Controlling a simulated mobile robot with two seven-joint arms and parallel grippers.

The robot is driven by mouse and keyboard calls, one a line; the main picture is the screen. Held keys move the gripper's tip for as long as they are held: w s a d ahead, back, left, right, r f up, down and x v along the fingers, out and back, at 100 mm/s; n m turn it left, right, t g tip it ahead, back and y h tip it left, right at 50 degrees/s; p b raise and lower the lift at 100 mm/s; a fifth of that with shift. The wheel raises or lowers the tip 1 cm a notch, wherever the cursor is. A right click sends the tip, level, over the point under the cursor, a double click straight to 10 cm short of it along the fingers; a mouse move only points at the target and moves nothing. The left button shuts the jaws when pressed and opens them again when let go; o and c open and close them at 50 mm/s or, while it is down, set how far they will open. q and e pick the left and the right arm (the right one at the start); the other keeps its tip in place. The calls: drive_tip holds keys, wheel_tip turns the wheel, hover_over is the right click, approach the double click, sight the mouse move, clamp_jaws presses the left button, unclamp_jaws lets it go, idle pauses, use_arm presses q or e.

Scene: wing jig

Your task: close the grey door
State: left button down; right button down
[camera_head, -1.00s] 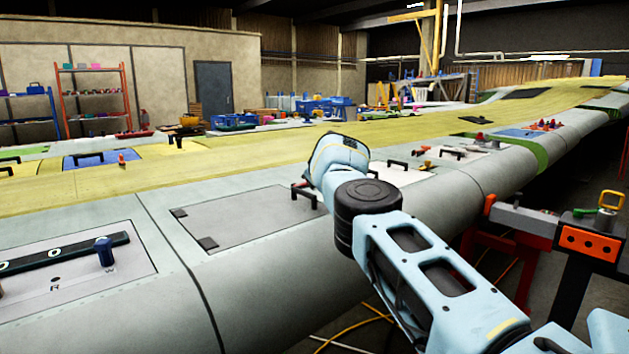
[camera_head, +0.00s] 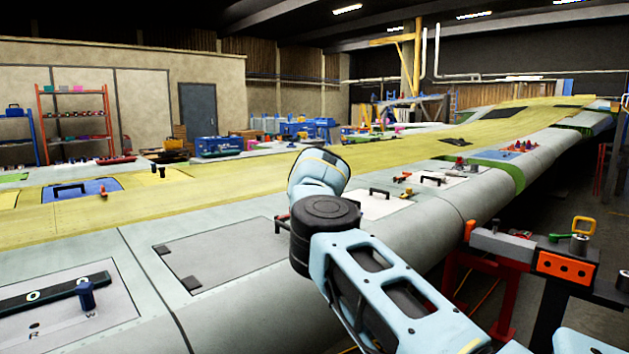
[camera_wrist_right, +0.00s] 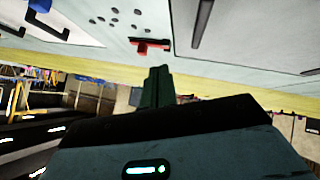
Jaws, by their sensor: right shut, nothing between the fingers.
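The grey door (camera_head: 222,254) is a flat grey panel on the wing skin, with two dark hinges along its left edge. It looks flush with the surface around it. A dark handle (camera_head: 281,224) shows at its right end, partly hidden behind my right arm. My right wrist stands over the wing just right of the door, and hides my right fingers in the head view. In the right wrist view my right gripper (camera_wrist_right: 159,72) is shut and empty, its dark green fingers together. I cannot tell whether the fingers touch anything. My left gripper is not in view.
A panel with a black bar and a blue knob (camera_head: 86,296) lies left of the door. A white panel (camera_head: 385,204) with a black handle lies beyond my right arm. A bench with an orange block (camera_head: 566,267) stands at the right. A red piece (camera_wrist_right: 150,46) shows in the wrist view.

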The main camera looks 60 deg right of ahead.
drive_tip(key=s+a+r, duration=0.1)
drive_tip(key=s+r, duration=0.4)
drive_tip(key=shift+s+a+r, duration=0.15)
drive_tip(key=shift+s+r, duration=0.05)
drive_tip(key=shift+f, duration=0.1)
idle(0.4)
